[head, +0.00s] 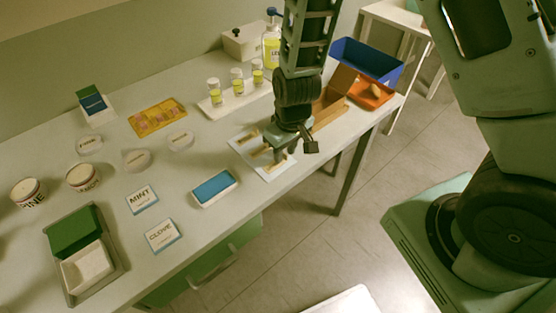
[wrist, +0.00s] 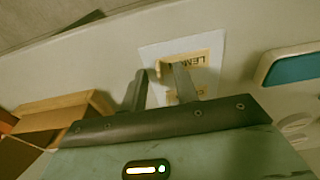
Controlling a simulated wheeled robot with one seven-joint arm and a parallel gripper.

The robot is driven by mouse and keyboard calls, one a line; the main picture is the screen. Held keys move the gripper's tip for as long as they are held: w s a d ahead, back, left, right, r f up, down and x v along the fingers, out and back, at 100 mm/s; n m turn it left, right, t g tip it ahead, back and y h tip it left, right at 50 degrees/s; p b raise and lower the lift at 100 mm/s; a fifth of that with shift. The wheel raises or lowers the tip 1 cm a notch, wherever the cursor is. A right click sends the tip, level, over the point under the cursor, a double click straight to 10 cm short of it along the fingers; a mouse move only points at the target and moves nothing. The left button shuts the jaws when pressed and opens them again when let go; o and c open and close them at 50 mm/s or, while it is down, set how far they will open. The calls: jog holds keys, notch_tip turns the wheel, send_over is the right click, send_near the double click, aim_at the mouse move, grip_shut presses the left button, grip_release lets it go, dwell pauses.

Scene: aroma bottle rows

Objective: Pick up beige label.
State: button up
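A beige label (wrist: 203,60) with dark lettering that seems to read LEMON, upside down, lies on a white sheet (wrist: 152,52) in the wrist view. A second beige patch, partly hidden by a finger, shows lower on the sheet. In the head view the sheet (head: 238,146) lies near the table's front edge, with beige strips (head: 249,138) on it. My gripper (wrist: 161,74) points down over the sheet, its two fingers apart with nothing visible between them. Its fingertips reach the near side of the LEMON label; I cannot tell whether they touch it. It also shows in the head view (head: 281,155).
A blue-topped white box (head: 214,188) stands left of the sheet. A brown open box (head: 333,105) stands close to its right. Small bottles stand on a white tray (head: 212,108) behind. MINT (head: 142,200) and CLOVE (head: 162,236) cards lie at the front left.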

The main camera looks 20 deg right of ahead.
grip_shut()
jog(key=shift+r, duration=0.1)
